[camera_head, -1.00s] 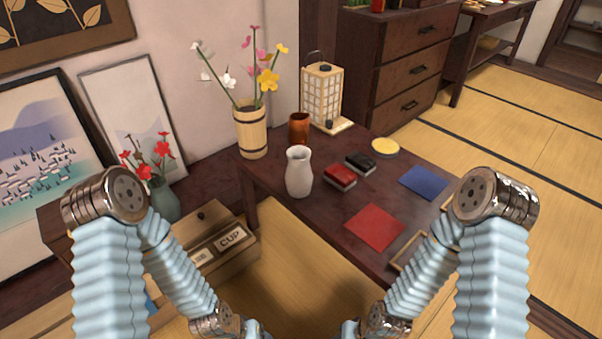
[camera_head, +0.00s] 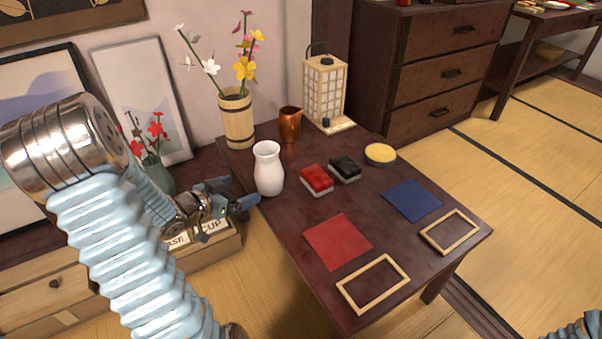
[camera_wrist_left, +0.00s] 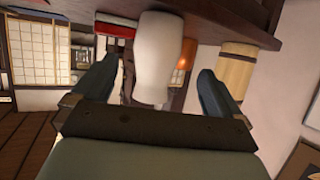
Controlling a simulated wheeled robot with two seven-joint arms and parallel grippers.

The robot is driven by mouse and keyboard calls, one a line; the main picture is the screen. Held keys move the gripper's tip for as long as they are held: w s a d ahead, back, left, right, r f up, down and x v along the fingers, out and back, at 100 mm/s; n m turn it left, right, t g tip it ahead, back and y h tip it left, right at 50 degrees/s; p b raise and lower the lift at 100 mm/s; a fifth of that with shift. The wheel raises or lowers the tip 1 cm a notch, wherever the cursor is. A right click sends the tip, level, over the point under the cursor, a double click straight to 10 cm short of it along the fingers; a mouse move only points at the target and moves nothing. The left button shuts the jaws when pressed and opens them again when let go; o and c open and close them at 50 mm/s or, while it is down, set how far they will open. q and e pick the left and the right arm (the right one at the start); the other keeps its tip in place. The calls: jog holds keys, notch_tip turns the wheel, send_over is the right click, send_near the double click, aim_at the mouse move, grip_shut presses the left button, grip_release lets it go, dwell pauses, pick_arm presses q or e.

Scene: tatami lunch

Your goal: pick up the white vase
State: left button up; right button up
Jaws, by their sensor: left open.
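The white vase (camera_head: 268,169) stands upright near the left edge of the dark table (camera_head: 285,215) in the head view. My left gripper (camera_head: 242,193) is open just left of the vase, with its fingers pointing toward it. In the left wrist view the vase (camera_wrist_left: 158,58) appears upside down between the two open fingers (camera_wrist_left: 163,90). I cannot tell whether either finger touches it. My right gripper is not in view; only a bit of my right arm shows at the lower right corner.
A copper cup (camera_head: 290,124), a wooden flower bucket (camera_head: 236,118) and a lantern (camera_head: 325,92) stand behind the vase. Red (camera_head: 316,179) and black (camera_head: 345,168) boxes lie to its right. Red and blue squares and two wooden frames (camera_head: 345,291) lie nearer the front. A labelled box sits below my left gripper.

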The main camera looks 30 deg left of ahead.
aim_at(260, 183)
pick_arm(q)
jog(key=x, duration=0.7)
jog(key=shift+w+f+b, duration=0.2)
jog(key=shift+w+b, duration=0.1)
jog(key=shift+b, duration=0.05)
jog(key=x, duration=0.5)
jog(key=shift+w+f, duration=0.1)
jog(key=shift+w, duration=0.2)
jog(key=c, duration=1.2)
